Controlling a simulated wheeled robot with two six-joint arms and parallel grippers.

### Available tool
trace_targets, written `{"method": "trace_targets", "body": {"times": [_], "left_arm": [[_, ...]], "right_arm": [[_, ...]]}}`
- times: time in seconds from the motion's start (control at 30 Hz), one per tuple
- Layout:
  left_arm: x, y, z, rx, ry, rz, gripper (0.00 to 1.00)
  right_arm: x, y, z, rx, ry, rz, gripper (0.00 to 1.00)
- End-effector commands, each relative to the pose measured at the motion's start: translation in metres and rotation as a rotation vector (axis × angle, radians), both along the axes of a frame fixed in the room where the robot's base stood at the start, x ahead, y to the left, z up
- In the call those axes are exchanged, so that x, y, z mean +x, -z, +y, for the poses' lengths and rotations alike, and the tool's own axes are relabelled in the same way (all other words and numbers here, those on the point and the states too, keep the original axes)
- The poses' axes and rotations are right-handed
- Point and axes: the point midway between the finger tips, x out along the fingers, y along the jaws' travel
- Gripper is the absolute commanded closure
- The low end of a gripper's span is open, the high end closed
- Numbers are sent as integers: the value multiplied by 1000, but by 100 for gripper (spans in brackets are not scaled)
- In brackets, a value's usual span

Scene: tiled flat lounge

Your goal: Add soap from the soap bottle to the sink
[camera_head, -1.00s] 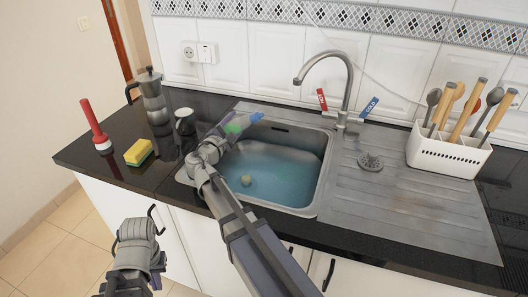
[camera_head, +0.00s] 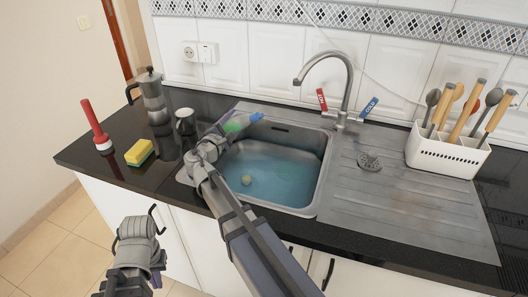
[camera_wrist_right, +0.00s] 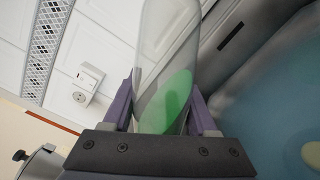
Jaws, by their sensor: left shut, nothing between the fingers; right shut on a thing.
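The soap bottle (camera_head: 241,122) is clear with green liquid and a blue end. It lies tilted over the back left of the sink, with the blue end toward the basin. My right gripper (camera_head: 222,133) is shut on it; the right wrist view shows the bottle (camera_wrist_right: 168,60) between the purple fingers. The arm hides part of the bottle in the head view. The steel sink (camera_head: 322,172) holds bluish water. My left gripper (camera_head: 138,255) is shut and empty, low in front of the cabinets. Its fingertips are hard to make out.
A yellow sponge (camera_head: 139,152), a red-handled plunger (camera_head: 94,125), a moka pot (camera_head: 152,97) and a metal mug (camera_head: 184,121) stand left of the sink. The faucet (camera_head: 347,85) rises behind it.

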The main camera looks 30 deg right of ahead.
Motion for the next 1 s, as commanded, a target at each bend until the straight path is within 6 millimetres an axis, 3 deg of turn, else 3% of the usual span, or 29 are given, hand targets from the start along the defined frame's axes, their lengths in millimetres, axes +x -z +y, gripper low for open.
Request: {"method": "trace_targets", "body": {"times": [1.0], "left_arm": [[0,-8,0,0,0,0,100]], "right_arm": [[3,-8,3,37,0,-48,100]]}}
